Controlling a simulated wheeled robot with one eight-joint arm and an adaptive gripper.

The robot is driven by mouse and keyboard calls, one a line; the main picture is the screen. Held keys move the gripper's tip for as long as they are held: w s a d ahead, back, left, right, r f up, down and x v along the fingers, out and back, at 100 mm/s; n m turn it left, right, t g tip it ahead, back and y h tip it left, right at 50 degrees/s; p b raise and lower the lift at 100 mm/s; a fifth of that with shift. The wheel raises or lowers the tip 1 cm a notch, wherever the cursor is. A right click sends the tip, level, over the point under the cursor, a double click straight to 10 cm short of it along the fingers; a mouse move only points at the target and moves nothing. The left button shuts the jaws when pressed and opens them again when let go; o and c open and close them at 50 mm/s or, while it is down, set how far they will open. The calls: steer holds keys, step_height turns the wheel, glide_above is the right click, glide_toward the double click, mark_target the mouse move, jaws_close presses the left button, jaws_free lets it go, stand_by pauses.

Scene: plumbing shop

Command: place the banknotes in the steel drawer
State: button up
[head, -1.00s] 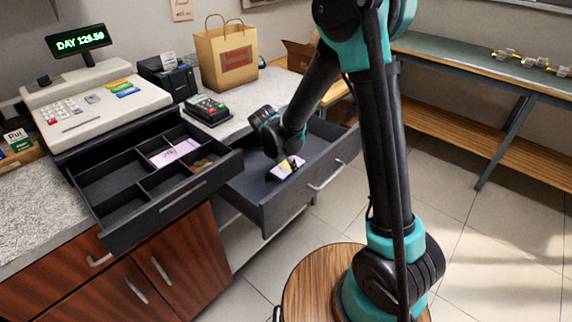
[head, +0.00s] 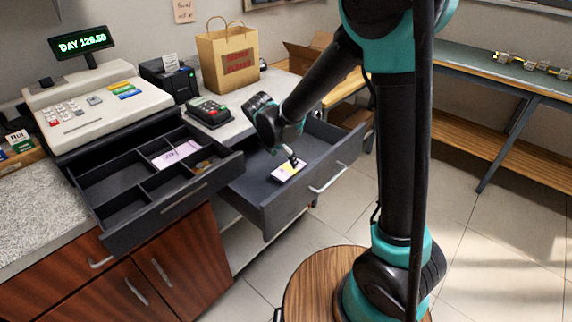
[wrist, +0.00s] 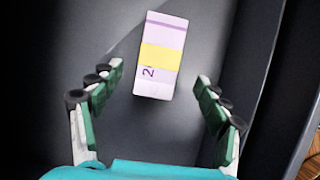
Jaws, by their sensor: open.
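The bundle of banknotes (head: 289,170), pale purple with a yellow band, lies flat on the floor of the open grey steel drawer (head: 290,204). In the wrist view the bundle (wrist: 160,30) lies just beyond and partly between the fingertips, with grey floor showing on both sides. My gripper (head: 290,156) is open and empty above the bundle, inside the drawer's outline. Its spread fingers (wrist: 160,72) do not touch the notes in the wrist view. More purple notes (head: 178,154) lie in a compartment of the cash register's black drawer.
The black till drawer (head: 118,240) stands open just left of the steel drawer. The register (head: 95,105), card terminal (head: 208,112) and paper bag (head: 228,62) stand on the counter. A green-topped bench (head: 490,85) is at the right. The floor between is clear.

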steer(key=v, duration=0.6)
steer(key=shift+s+r, duration=0.1)
stand_by(1.1)
